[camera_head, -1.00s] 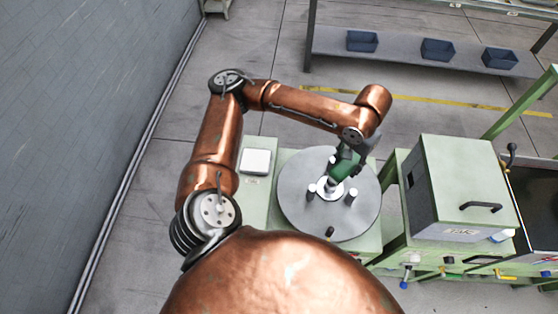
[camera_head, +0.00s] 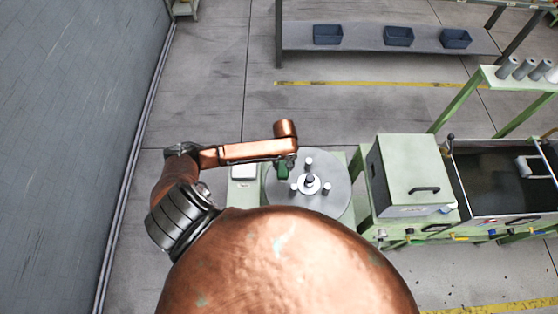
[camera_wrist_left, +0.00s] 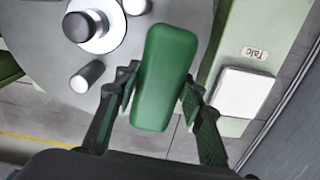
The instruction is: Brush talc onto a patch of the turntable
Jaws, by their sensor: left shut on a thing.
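My left gripper (camera_head: 283,165) is shut on a green brush (camera_head: 282,173) above the left edge of the grey round turntable (camera_head: 338,188). In the left wrist view the brush (camera_wrist_left: 165,78) shows as a smooth green rounded block between the fingers (camera_wrist_left: 159,84). Its underside and any bristles are hidden. The turntable (camera_wrist_left: 45,55) also shows there. A square white pad (camera_head: 243,172) lies left of the turntable. In the left wrist view the pad (camera_wrist_left: 242,92) has a "Talc" label (camera_wrist_left: 255,53) beside it. My right gripper is not in view.
Short pegs (camera_head: 326,188) stand around the turntable's white hub (camera_head: 310,183). A green lidded box (camera_head: 412,165) and a dark trough (camera_head: 505,178) stand to the right. A shelf with blue bins (camera_head: 328,34) is behind. A grey wall (camera_head: 80,120) runs along the left.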

